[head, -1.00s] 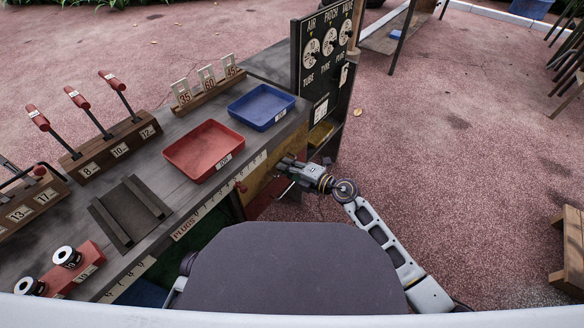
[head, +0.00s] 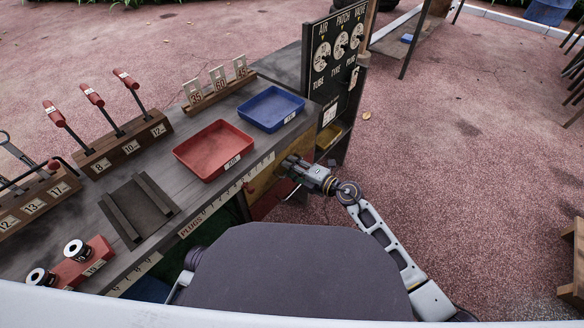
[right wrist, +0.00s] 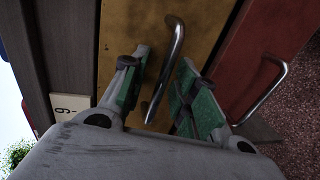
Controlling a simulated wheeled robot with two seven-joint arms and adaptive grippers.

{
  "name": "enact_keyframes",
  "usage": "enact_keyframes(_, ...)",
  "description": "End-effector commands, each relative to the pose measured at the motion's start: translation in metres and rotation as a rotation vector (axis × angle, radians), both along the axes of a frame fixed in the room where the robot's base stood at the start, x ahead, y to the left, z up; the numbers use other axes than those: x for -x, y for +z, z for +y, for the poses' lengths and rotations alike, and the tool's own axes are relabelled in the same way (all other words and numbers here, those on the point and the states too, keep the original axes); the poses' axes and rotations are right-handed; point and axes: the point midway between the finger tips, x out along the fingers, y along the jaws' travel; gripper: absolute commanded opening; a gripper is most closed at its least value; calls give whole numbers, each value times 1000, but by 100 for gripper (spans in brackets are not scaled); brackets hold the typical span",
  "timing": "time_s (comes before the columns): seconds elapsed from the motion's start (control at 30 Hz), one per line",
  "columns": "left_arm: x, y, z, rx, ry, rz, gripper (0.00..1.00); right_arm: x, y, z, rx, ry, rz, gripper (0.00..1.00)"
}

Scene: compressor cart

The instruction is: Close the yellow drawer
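The yellow drawer (head: 262,183) is in the side of the workbench, below the red tray; my right gripper and forearm partly cover it in the head view. In the right wrist view its yellow front (right wrist: 135,35) fills the middle. A bent metal bar handle (right wrist: 166,75) stands out from it. My right gripper (right wrist: 165,85) is open, its two green-padded fingers on either side of the handle, with gaps showing. It also shows in the head view (head: 284,166), at the drawer front. How far the drawer stands out is hard to tell. My left gripper is not in view.
A red drawer (right wrist: 270,50) with its own handle adjoins the yellow front. The benchtop holds a red tray (head: 213,149), a blue tray (head: 270,108) and red-handled tools (head: 92,97). A black gauge board (head: 335,62) stands beyond my right gripper.

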Motion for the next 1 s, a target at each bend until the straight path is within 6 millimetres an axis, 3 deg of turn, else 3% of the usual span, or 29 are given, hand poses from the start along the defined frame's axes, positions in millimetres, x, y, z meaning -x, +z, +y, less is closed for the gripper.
enact_keyframes(0.37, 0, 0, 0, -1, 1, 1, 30, 11, 3, -16, 1, 0, 1, 30)
enact_keyframes(1.0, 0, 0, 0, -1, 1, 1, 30, 54, 17, -73, 2, 1, 1, 30)
